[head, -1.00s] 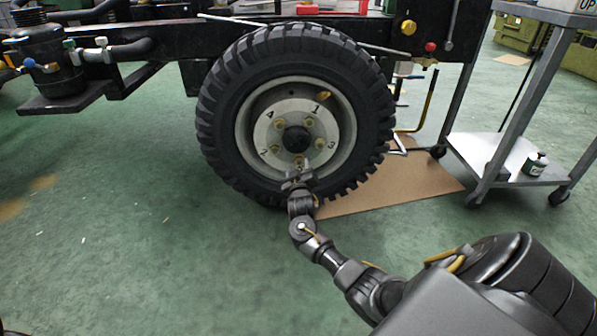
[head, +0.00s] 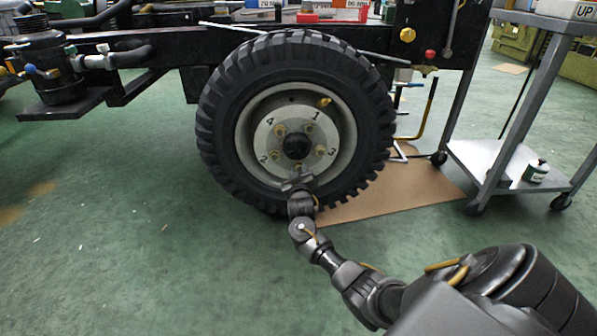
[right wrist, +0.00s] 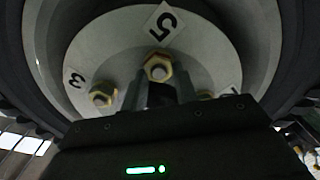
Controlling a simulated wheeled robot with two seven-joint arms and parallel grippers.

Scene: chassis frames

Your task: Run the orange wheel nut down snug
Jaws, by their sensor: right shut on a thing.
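The wheel (head: 345,130) carries a pale hub plate with brass-coloured nuts around a dark centre cap; none looks clearly orange. My right gripper (head: 297,182) is at the bottom of the hub, at the lowest nut. In the right wrist view my dark fingers (right wrist: 160,95) reach up to the brass-gold nut (right wrist: 157,69) under the number 5 and are shut on it. The fingers hide its lower part. A nut near number 3 (right wrist: 103,95) shows at the left, and another (right wrist: 206,96) is partly hidden at the right. My left gripper is not in view.
The dark chassis frame (head: 170,57) runs above and behind the wheel. A brown board (head: 400,195) lies on the green floor to the right. A grey trolley (head: 500,170) stands beyond it. The floor left of the wheel is mostly clear.

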